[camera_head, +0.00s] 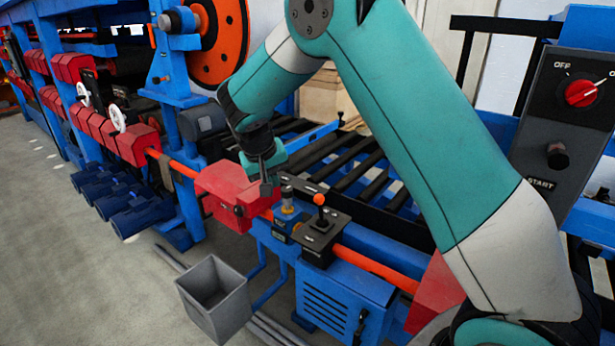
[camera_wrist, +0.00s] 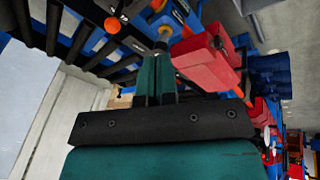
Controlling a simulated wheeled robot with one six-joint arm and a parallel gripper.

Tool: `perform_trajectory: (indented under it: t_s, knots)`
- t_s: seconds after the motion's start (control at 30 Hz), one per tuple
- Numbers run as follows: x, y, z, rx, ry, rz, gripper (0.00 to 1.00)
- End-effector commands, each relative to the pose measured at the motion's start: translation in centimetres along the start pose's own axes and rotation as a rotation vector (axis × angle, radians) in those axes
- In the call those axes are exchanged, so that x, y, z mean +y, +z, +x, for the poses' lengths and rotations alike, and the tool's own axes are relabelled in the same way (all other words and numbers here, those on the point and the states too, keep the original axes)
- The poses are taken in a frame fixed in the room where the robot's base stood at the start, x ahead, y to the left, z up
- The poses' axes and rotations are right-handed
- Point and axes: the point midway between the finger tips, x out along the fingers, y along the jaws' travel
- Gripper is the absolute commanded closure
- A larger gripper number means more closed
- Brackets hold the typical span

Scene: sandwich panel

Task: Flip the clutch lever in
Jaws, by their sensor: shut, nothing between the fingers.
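A lever with an orange ball knob (camera_head: 320,199) stands up from a black plate (camera_head: 325,220) on the blue machine frame; I take it to be the clutch lever. The knob also shows in the wrist view (camera_wrist: 112,24), at the upper left. My gripper (camera_head: 267,188) is shut and empty, pointing down just left of the lever, over the right end of a red housing. In the wrist view, its teal fingers (camera_wrist: 156,62) are together, apart from the knob. A small yellow-and-blue fitting (camera_head: 288,208) with a dark top stands between gripper and lever.
The red housing (camera_head: 232,194) lies close beside my gripper. Black rollers (camera_head: 350,165) run behind the lever. A grey bin (camera_head: 215,297) stands on the floor in front. A control box (camera_head: 562,120) with a red OFF knob is at the right. Open floor is at the left.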

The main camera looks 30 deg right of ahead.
Motion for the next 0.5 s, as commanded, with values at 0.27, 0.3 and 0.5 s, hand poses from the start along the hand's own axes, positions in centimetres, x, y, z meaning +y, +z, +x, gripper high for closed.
perform_trajectory:
  t_s: [0.27,0.3,0.5]
  knots:
    - [2.2,-3.5,3.0,0.023,0.157,0.138,1.0]
    - [2.3,-3.5,3.2,0.024,0.162,0.142,1.0]
    - [2.3,-3.5,3.3,0.025,0.164,0.143,1.0]
